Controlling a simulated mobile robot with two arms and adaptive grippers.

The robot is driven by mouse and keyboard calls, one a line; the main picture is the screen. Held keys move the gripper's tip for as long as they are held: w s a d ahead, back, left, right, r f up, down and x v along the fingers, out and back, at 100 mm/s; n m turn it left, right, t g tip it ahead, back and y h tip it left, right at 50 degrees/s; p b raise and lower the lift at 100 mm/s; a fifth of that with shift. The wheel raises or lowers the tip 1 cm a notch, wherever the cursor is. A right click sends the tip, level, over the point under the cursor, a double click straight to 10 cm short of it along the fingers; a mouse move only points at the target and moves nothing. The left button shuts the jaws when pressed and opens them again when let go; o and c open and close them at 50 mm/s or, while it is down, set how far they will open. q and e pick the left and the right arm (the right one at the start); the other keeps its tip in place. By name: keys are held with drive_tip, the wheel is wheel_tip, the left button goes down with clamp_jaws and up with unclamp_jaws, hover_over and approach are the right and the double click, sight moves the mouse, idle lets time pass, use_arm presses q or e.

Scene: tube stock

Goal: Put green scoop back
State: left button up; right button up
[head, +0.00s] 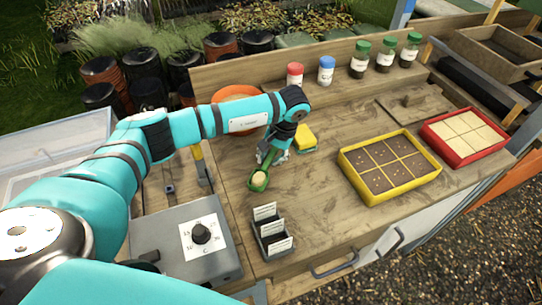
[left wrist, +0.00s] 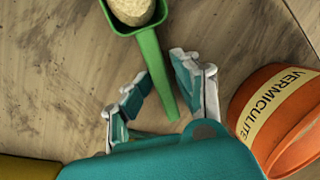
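The green scoop (head: 259,181) lies on the wooden bench, with a pale beige load in its bowl. In the left wrist view the scoop (left wrist: 150,45) has its bowl at the top and its handle running down between my fingers. My left gripper (head: 272,156) is low over the bench at the handle end. In the left wrist view its fingers (left wrist: 162,72) are spread on either side of the handle, with gaps showing. The orange tub labelled vermiculite (left wrist: 285,115) is beside the gripper; the arm partly covers it in the head view (head: 236,94). My right gripper is not seen.
A yellow block (head: 305,136) is right of the gripper. A black label holder (head: 271,236) stands in front. A yellow seed tray (head: 401,186) and a red one (head: 466,157) are to the right. Lidded jars (head: 360,60) line the back. Bare bench lies around the scoop.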

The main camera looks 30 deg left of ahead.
use_arm(q)
drive_tip(key=shift+r+p, duration=0.55)
drive_tip(key=shift+p, duration=0.1)
drive_tip(key=shift+d+r, duration=0.1)
drive_tip(key=shift+r, duration=0.3)
drive_tip(key=b+v, duration=0.3)
drive_tip(key=v, duration=0.8)
drive_tip(key=shift+r, duration=0.15)
